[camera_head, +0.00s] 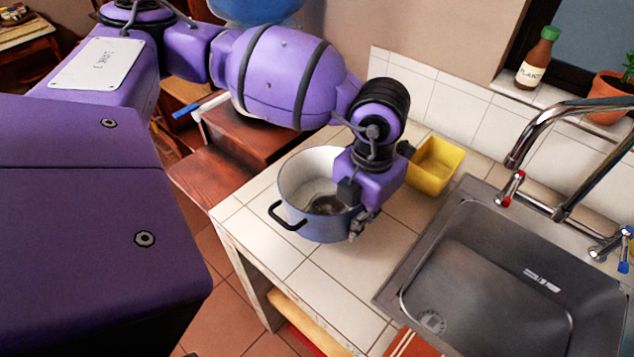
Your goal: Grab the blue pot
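The blue pot (294,188) stands upright on the white tiled counter, left of the sink. It is blue-grey with a pale inside and a dark handle (287,216) on its near left side. My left arm reaches in from the upper left, and its purple wrist hangs over the pot's right side. My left gripper (355,229) points down at the pot's right rim and wall. Its fingers are small and partly hidden by the wrist, so I cannot tell whether they are open or closed on the pot. My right gripper is not in view.
A yellow container (436,166) stands just behind and right of my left wrist. The metal sink (500,285) with its tap (540,128) is on the right. A brown bottle (537,60) and a plant pot (609,97) stand on the sill. The counter in front of the pot is clear.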

